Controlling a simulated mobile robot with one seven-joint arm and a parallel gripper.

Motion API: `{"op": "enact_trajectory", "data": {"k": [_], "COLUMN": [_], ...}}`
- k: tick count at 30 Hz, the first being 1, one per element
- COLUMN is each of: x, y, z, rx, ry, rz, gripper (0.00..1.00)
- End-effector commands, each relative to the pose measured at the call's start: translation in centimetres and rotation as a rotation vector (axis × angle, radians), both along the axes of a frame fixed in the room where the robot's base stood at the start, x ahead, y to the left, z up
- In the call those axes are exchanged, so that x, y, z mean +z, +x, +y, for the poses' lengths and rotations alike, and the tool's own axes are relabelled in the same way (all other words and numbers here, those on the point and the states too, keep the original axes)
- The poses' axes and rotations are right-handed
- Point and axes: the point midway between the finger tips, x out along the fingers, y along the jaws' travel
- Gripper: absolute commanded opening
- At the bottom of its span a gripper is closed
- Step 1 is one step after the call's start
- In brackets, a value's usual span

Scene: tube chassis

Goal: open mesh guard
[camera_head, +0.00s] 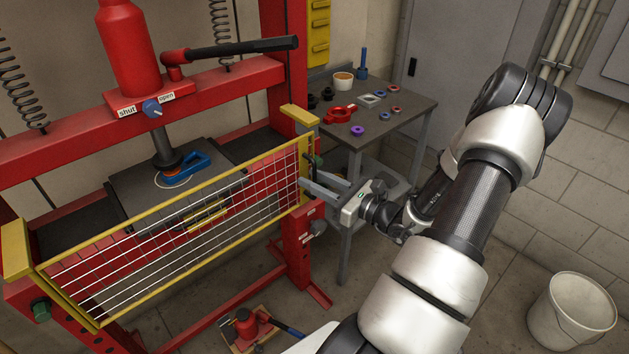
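The mesh guard (190,222) is a yellow frame with white wire mesh. It spans the front of the red press from the left post to the right post and looks shut. Its right end bar (304,172) lies close to the right red post (298,240). My gripper (308,181) reaches in from the right with its two fingers apart, their tips by the guard's right end. I cannot tell whether they touch it. Nothing shows between the fingers. A dark green knob (316,161) is just above the fingers.
Behind the guard, a blue-handled tool (184,170) lies on the press bed. A grey table (400,118) with small parts stands behind my gripper. A red jack (246,324) sits on the floor in front. A white bucket (572,312) stands at the right.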

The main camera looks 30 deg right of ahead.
Motion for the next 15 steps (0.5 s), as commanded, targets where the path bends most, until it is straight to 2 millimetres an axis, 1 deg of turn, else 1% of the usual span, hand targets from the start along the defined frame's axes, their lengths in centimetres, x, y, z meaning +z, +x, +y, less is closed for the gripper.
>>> {"op": "enact_trajectory", "data": {"k": [8,10,13,14,15], "x": [0.01,0.01,0.01,0.01,0.01], "y": [0.21,0.21,0.2,0.19,0.19], "z": [0.07,0.07,0.08,0.08,0.08], "rx": [0.0,0.0,0.0,0.0,0.0], "ry": [-0.001,-0.001,-0.001,-0.001,-0.001], "rz": [0.0,0.0,0.0,0.0,0.0], "gripper": [0.28,0.2,0.03,0.0,0.0]}}
